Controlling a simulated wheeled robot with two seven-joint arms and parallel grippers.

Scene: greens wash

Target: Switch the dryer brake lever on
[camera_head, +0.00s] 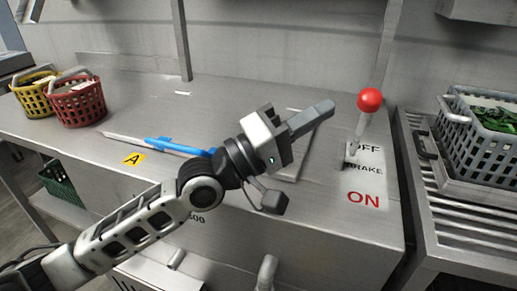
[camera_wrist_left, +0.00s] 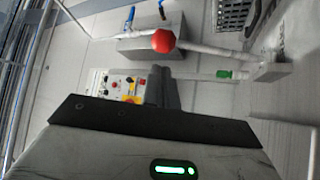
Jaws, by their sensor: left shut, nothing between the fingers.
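The brake lever (camera_head: 361,126) is a thin metal rod with a red ball knob (camera_head: 370,100). The rod stands near upright, toward the OFF end. My left gripper (camera_head: 330,107) is shut and empty, its fingertips just left of the knob with a small gap. In the left wrist view the red knob (camera_wrist_left: 163,41) shows beyond the shut fingers (camera_wrist_left: 160,82). My right gripper is not in view.
A grey basket of greens (camera_head: 461,137) stands on a slatted rack at the right. A yellow basket (camera_head: 36,97) and red basket (camera_head: 76,104) stand far left. A blue-handled item (camera_head: 175,147) lies behind my arm. A steel post (camera_head: 181,40) rises at the counter's back.

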